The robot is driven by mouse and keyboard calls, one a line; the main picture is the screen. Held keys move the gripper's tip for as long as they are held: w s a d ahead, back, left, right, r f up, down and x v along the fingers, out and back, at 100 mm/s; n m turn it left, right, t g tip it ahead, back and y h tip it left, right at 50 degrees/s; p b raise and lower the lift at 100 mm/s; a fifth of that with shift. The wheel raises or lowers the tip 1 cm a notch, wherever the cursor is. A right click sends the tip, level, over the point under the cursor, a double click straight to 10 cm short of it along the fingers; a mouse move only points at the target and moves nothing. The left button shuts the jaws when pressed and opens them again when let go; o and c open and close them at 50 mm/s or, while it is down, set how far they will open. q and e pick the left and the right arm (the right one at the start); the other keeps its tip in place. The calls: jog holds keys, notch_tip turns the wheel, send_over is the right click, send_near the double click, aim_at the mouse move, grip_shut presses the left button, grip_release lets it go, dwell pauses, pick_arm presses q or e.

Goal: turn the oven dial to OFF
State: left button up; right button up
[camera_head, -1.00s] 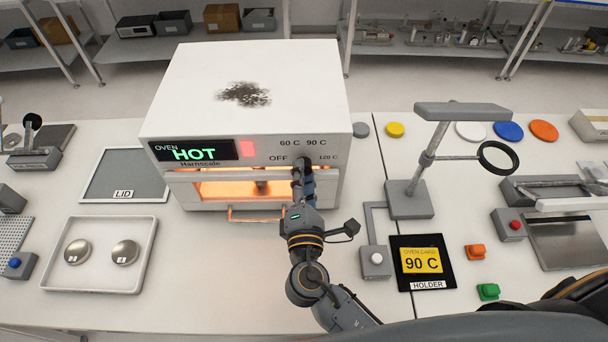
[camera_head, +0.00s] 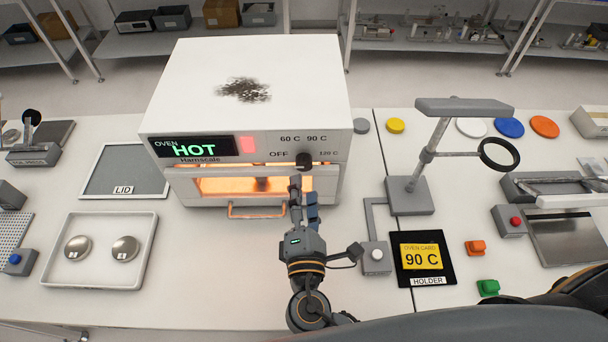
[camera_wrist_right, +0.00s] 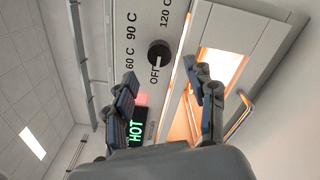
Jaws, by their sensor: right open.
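The white oven (camera_head: 245,85) stands on the bench, its display reading HOT in green beside a red lit square. The black dial (camera_head: 304,160) is on its front panel among the marks OFF, 60 C, 90 C and 120 C. In the right wrist view the dial (camera_wrist_right: 159,54) shows whole, and its pale pointer line is toward the OFF mark. My right gripper (camera_head: 304,186) is open and empty, in front of the oven and apart from the dial. Its spread fingers also show in the right wrist view (camera_wrist_right: 165,95). My left gripper is not in view.
The oven window glows orange above a door handle (camera_head: 257,212). A magnifier stand (camera_head: 410,196) and a holder (camera_head: 428,281) with a yellow 90 C card are to the right. A tray (camera_head: 100,285) with two round metal pieces and a lid (camera_head: 105,188) are to the left.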

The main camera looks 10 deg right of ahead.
jog(key=s+a, duration=0.1)
jog(key=s, duration=0.5)
jog(key=shift+s+a, duration=0.15)
jog(key=shift+s, duration=0.05)
